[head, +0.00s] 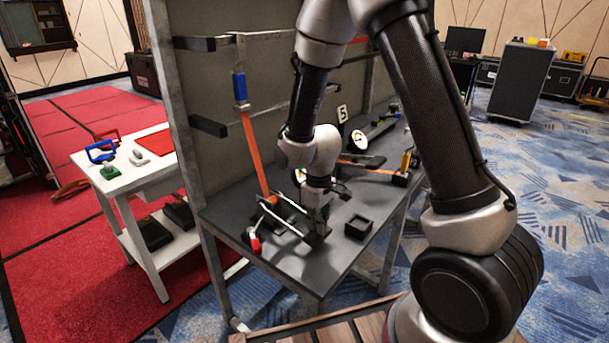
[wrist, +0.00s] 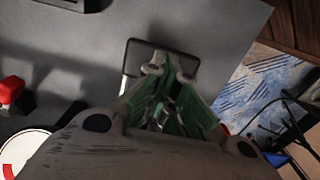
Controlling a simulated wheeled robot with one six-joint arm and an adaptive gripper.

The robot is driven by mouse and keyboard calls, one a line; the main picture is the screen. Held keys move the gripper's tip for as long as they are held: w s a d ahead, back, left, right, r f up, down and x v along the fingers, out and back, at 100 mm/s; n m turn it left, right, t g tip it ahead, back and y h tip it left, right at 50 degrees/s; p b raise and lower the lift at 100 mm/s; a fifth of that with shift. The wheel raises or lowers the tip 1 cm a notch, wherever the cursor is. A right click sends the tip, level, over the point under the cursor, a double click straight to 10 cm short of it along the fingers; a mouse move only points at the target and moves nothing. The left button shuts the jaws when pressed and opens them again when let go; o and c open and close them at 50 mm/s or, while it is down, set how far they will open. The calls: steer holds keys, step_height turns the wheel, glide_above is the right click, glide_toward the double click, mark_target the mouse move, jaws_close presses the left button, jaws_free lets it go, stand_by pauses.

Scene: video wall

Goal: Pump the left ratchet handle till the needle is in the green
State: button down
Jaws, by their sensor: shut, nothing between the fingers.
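The left ratchet has an orange strap (head: 254,150) running down from a blue buckle. Its handle is two silver rods (head: 283,220) ending in a black grip (head: 315,239), low over the table. My gripper (head: 317,226) points down at that grip, shut and empty. In the wrist view the fingertips (wrist: 170,75) overlap the dark grip (wrist: 160,62); I cannot tell whether they touch it. A round gauge (wrist: 25,150) with a red arc is partly cut off there. In the head view my wrist hides much of the left gauge; its needle is unreadable.
A red-topped item (head: 254,242) lies left of the handle. An open black tray (head: 358,227) stands to its right. A second gauge (head: 360,141) and another orange strap (head: 365,170) are farther back. The dark table (head: 310,276) is clear at the front.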

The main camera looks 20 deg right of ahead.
steer(key=shift+s+f, duration=0.1)
steer(key=shift+f, duration=0.55)
step_height(320, 180, up, 10)
steer(key=shift+r, duration=0.15)
stand_by(0.3)
steer(key=s+d+r+m+t, duration=0.2)
steer(key=s+d+r+m, duration=0.1)
steer(key=s+d+r, duration=0.4)
steer(key=s+d+r+m+t, duration=0.2)
steer(key=s+d+r+m, duration=0.2)
steer(key=s+d+r, duration=0.4)
steer(key=s+r, duration=0.4)
steer(key=r, duration=0.1)
steer(key=shift+r, duration=0.35)
steer(key=shift+a, duration=0.15)
